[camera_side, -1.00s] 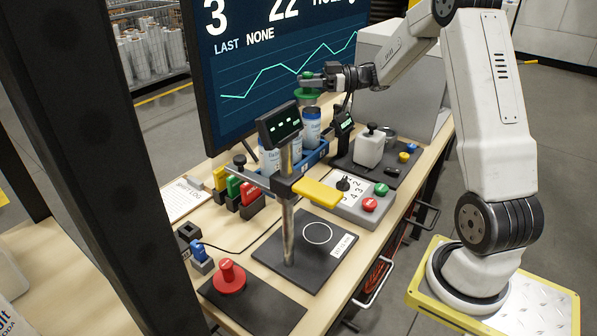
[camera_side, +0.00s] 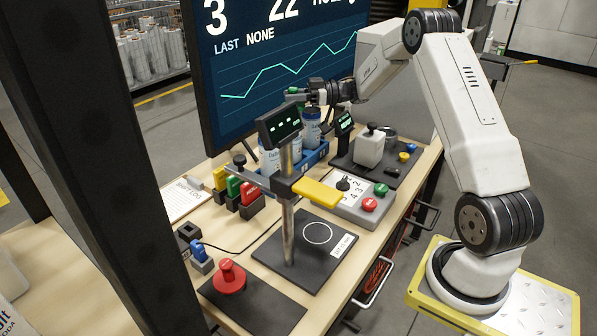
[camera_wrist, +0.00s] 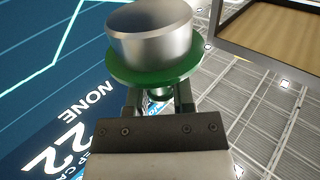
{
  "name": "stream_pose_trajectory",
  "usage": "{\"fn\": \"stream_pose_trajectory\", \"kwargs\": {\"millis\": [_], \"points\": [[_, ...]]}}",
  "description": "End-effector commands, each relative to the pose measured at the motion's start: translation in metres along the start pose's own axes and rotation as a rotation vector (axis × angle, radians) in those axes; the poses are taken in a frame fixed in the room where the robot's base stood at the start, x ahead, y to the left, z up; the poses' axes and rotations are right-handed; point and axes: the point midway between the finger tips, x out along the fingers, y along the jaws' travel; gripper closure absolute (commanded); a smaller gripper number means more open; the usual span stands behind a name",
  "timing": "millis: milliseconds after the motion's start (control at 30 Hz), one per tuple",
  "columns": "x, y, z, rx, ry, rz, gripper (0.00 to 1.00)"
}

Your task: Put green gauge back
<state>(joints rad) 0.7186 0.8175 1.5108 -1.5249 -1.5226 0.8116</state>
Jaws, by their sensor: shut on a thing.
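The green gauge, a silver cylinder on a green disc (camera_wrist: 165,60), fills the upper middle of the wrist view. My gripper (camera_wrist: 160,103) is shut on it below the disc. In the side view my gripper (camera_side: 305,95) is raised above the blue rack, in front of the big screen. Only a small green part of the gauge (camera_side: 294,92) shows there; the rest is hidden behind the small display. A red gauge (camera_side: 229,277) with a round flange stands on a black mat (camera_side: 262,304) at the front left.
A post with a small display (camera_side: 279,124) and a yellow-ended arm (camera_side: 318,194) stands mid-table. White cans sit in a blue rack (camera_side: 312,157) behind it. Green (camera_side: 234,187), yellow and red blocks stand at left. A button box (camera_side: 360,204) is at right.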

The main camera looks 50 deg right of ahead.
Motion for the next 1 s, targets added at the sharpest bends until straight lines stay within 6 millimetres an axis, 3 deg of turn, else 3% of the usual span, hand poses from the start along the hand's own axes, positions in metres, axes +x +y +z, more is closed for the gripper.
{"fn": "stream_pose_trajectory", "kwargs": {"millis": [400, 967, 1000], "points": [[0.004, 0.009, 0.035, 0.000, 0.001, 0.001, 1.00], [0.004, 0.009, 0.042, -0.002, 0.001, 0.001, 1.00], [0.004, 0.008, 0.042, -0.002, 0.000, 0.001, 0.60]]}}
